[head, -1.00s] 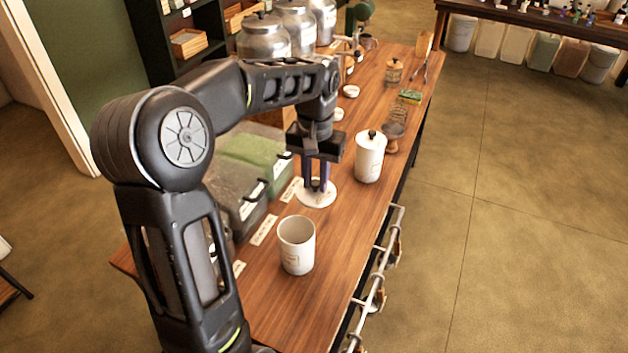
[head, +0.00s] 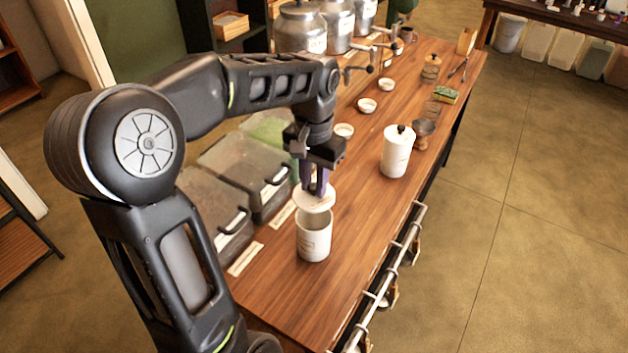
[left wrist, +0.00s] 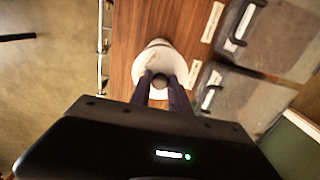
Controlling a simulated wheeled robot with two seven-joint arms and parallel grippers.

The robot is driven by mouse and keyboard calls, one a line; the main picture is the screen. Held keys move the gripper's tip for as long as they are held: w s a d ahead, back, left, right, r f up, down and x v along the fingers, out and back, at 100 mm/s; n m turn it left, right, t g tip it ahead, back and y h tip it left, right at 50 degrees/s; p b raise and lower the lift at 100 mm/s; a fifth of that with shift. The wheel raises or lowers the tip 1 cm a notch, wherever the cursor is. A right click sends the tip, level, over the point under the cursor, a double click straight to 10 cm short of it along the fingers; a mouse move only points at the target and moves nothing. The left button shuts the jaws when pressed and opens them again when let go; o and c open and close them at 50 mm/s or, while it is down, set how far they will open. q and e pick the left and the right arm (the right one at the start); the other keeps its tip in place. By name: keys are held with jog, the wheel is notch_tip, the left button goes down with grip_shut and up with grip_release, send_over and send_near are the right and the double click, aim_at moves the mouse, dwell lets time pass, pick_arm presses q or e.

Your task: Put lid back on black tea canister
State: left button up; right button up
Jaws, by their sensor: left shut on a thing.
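An open white canister (head: 314,240) stands upright on the wooden counter in the head view. My left gripper (head: 316,188) is shut on a round white lid (head: 313,199) and holds it just above the canister, over the back part of its mouth. In the left wrist view the fingers (left wrist: 160,88) grip the dark knob of the lid (left wrist: 168,62), and part of the canister (left wrist: 147,59) shows beside it. I cannot tell whether lid and rim touch. The canister's label is too small to read. My right gripper is not in view.
A second white canister with its lid on (head: 396,152) stands farther back at the right. Dark bins with clear lids (head: 216,205) line the left side. Small white bowls (head: 367,105) and metal urns (head: 301,28) are farther back. A rail (head: 394,262) runs along the counter's right edge.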

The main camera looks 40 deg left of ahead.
aim_at(314, 194)
pick_arm(q)
jog(key=shift+f+b, duration=1.65)
jog(key=shift+f, duration=0.45)
jog(key=shift+f+b, duration=0.5)
jog(key=shift+f, duration=0.3)
jog(key=shift+f, duration=0.4)
jog(key=o, duration=1)
jog(key=shift+o, duration=0.5)
jog(key=o, duration=0.4)
